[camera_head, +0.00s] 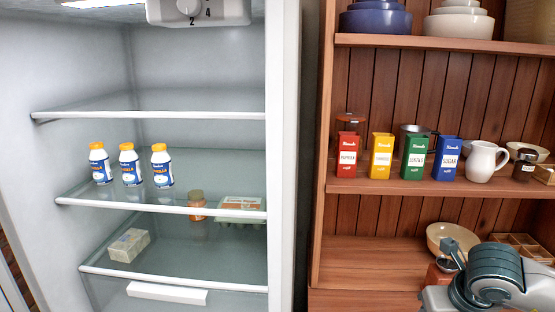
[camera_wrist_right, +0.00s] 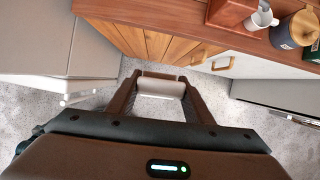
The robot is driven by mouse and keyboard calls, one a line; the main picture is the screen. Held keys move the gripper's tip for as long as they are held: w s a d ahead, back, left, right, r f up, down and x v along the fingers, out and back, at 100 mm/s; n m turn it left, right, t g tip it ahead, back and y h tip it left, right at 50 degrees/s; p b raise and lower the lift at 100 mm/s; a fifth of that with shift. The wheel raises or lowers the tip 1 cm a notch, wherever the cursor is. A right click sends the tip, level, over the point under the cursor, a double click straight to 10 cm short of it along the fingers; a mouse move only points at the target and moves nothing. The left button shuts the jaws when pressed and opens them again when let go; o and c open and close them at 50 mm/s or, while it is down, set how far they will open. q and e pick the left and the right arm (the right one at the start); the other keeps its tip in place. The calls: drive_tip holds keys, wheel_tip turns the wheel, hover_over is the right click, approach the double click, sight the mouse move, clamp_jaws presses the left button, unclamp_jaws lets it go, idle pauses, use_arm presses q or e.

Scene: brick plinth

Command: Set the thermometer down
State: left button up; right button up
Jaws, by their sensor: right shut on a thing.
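My right gripper (camera_wrist_right: 160,88) is shut on a pale, rounded item held crosswise between its two fingertips. It appears to be the thermometer (camera_wrist_right: 160,86); its face and markings cannot be made out. It is held in the air above the grey floor, in front of wooden cabinet doors in the right wrist view. In the head view only my right arm shows at the lower right, not its fingers. My left gripper is in neither view.
The open fridge holds white bottles (camera_head: 127,165), an orange jar (camera_head: 196,205), an egg carton (camera_head: 240,207) and a wrapped block (camera_head: 129,245). The wooden shelf (camera_head: 372,186) has coloured tins (camera_head: 381,156) and a white jug (camera_head: 484,163); below is a bowl (camera_head: 452,238). The lower shelf's left part is bare.

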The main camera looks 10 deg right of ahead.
drive_tip(key=shift+s+a+f+n+y, duration=0.2)
drive_tip(key=shift+a+n+y, duration=0.3)
drive_tip(key=shift+n, duration=0.5)
drive_tip(key=shift+w+a+f+n+y, duration=0.1)
drive_tip(key=shift+a+f+n+y, duration=0.25)
drive_tip(key=shift+a+n, duration=0.55)
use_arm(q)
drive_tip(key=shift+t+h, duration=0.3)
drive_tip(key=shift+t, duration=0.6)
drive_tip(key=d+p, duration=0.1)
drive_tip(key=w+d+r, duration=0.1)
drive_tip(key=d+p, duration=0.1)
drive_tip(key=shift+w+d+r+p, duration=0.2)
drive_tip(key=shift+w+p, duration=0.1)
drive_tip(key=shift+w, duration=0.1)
use_arm(e)
drive_tip(key=s+a+n+g, duration=0.1)
drive_tip(key=a+n+g, duration=0.3)
drive_tip(key=n, duration=1.3)
drive_tip(key=s+a+r+n+g, duration=0.1)
drive_tip(key=a+n+g, duration=0.4)
drive_tip(key=a+n, duration=0.6)
drive_tip(key=n+h, duration=0.1)
drive_tip(key=n, duration=0.5)
drive_tip(key=shift+a+r, duration=0.2)
drive_tip(key=shift+a, duration=0.05)
